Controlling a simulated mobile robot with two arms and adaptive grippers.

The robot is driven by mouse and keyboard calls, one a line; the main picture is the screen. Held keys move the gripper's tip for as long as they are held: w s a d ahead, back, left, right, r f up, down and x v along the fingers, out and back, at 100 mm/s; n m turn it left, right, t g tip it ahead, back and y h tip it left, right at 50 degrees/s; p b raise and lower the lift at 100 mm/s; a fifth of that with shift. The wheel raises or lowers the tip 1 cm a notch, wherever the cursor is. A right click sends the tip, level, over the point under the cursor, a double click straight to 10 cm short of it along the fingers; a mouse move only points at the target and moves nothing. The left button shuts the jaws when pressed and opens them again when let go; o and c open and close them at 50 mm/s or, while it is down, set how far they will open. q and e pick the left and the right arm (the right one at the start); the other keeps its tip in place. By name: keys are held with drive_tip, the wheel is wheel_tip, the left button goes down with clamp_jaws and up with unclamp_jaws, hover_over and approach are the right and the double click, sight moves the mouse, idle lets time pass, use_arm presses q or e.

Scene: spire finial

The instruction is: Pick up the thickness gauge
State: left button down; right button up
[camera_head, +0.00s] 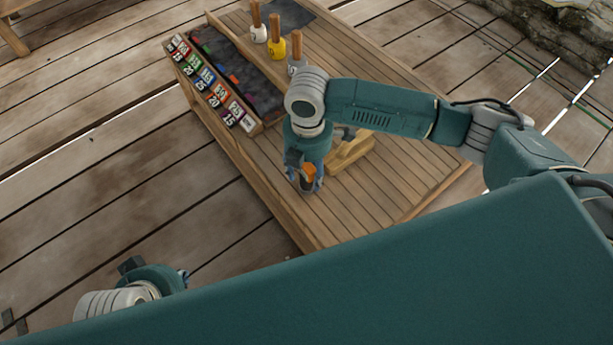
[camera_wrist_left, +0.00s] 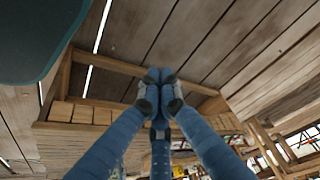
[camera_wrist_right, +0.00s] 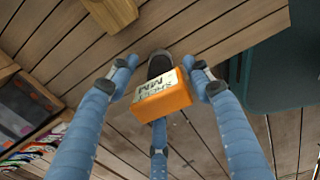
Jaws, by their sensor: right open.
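A wooden block (camera_head: 350,150) stands just behind the gauge, partly hidden by my right arm. A rack with coloured number labels (camera_head: 210,85) lines the table's left side. Several wooden-handled items (camera_head: 276,40) stand at the back. The table's front right (camera_head: 345,215) is clear.

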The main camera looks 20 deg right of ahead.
wheel_tip(320, 180, down, 4)
drive_tip(key=shift+b, duration=0.65)
drive_tip(key=shift+f, duration=0.1)
use_arm(q)
drive_tip(key=w+d+r+t+h, duration=0.1)
drive_tip(key=w+d+r+t, duration=0.2)
drive_tip(key=w, duration=0.6)
drive_tip(key=shift+w+r+t, duration=0.25)
drive_tip(key=shift+r+t, duration=0.25)
drive_tip(key=shift+t, duration=0.2)
use_arm(e)
drive_tip(key=shift+d, duration=0.1)
clamp_jaws()
